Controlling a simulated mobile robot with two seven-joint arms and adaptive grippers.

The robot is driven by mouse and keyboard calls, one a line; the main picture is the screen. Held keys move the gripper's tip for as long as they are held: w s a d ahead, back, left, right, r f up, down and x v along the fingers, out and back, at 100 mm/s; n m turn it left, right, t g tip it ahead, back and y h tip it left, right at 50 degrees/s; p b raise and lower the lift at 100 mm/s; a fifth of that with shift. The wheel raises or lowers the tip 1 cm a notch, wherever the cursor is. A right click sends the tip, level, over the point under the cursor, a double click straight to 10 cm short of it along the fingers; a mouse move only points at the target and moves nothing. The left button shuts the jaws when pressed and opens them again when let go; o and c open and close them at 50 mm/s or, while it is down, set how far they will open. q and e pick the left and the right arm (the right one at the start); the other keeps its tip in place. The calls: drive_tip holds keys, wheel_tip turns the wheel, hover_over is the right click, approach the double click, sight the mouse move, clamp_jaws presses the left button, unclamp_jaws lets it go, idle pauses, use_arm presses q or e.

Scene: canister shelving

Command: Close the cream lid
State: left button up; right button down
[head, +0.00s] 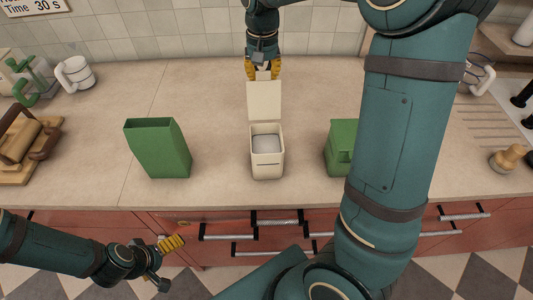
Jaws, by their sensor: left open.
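The cream canister (267,165) stands upright on the counter in the middle of the head view, with a pale interior showing. Its cream lid (264,101) is raised, standing up at the canister's back edge. My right gripper (263,70) points down just behind the lid's upper edge. Its yellow fingertips are spread apart with a small cream tab showing between them; I cannot tell whether they touch it. My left gripper (172,244) is open and empty at lower left, in front of the drawers and away from the canister.
An open green canister (157,149) stands left of the cream one. Another green container (340,148) stands to the right, partly hidden by my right arm. A white mug (75,74) and a wooden rack (28,143) are at far left. The counter around the cream canister is clear.

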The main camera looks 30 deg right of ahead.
sight(264, 107)
drive_tip(key=shift+s+a+r, duration=0.15)
drive_tip(key=shift+s+a, duration=0.05)
drive_tip(key=shift+s, duration=0.1)
drive_tip(key=shift+s+a+r, duration=0.15)
drive_tip(key=shift+s+a, duration=0.2)
drive_tip(key=shift+s, duration=0.35)
drive_tip(key=shift+s+a+r, duration=0.15)
drive_tip(key=shift+s+a, duration=0.25)
drive_tip(key=shift+s, duration=0.25)
drive_tip(key=shift+s+a+r, duration=0.15)
drive_tip(key=shift+s+a, duration=0.2)
drive_tip(key=shift+s, duration=0.35)
drive_tip(key=shift+s+a+f+b, duration=0.2)
drive_tip(key=shift+s+a, duration=0.2)
drive_tip(key=shift+s, duration=0.3)
drive_tip(key=shift+s+a+f+b, duration=0.15)
drive_tip(key=shift+s+a, duration=0.2)
drive_tip(key=shift+s, duration=0.35)
drive_tip(key=shift+s+a+f+b, duration=0.1)
drive_tip(key=shift+s+a+f, duration=0.1)
drive_tip(key=shift+s+a, duration=0.35)
drive_tip(key=shift+s+d, duration=0.15)
drive_tip(key=shift+r, duration=0.1)
